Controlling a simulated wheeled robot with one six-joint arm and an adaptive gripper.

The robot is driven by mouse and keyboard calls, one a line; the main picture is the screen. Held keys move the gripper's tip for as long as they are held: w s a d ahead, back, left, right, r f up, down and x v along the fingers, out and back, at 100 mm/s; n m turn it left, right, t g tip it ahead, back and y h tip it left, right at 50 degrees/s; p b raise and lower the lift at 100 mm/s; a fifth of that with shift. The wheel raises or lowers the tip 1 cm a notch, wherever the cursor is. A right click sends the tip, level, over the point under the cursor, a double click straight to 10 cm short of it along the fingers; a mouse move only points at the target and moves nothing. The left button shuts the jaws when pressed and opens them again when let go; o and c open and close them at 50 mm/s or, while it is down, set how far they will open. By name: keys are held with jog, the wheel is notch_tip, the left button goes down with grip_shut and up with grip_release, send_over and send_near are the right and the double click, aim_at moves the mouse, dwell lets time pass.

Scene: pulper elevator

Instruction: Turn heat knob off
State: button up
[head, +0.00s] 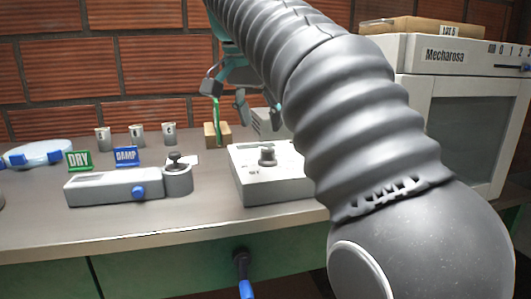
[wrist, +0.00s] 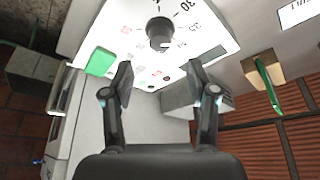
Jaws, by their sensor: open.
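A dark round knob (head: 267,155) stands on top of a white control box (head: 250,190) on the counter. In the wrist view the knob (wrist: 160,32) sits on a white panel (wrist: 215,25) with printed numbers, one reading 30, and a green button (wrist: 100,62). Its heat label and setting cannot be read. My gripper (wrist: 160,73) is open and empty, its fingers apart, with the knob beyond the gap between the tips and not touched. In the head view my gripper (head: 240,95) is above and behind the box, partly hidden by my arm.
A wooden block (head: 213,135) with a green strip stands behind the box. A grey device with a dark-topped cup (head: 177,180) is left of it. The white Mecharosa cabinet (head: 455,115) stands right. A blue-tipped handle (head: 243,272) sticks out below the counter. A brick wall is behind.

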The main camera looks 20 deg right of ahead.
aim_at(268, 149)
jog(key=b+x, duration=0.1)
jog(key=x, duration=0.6)
jog(key=shift+f+b, duration=0.1)
jog(key=shift+b, duration=0.2)
grip_shut()
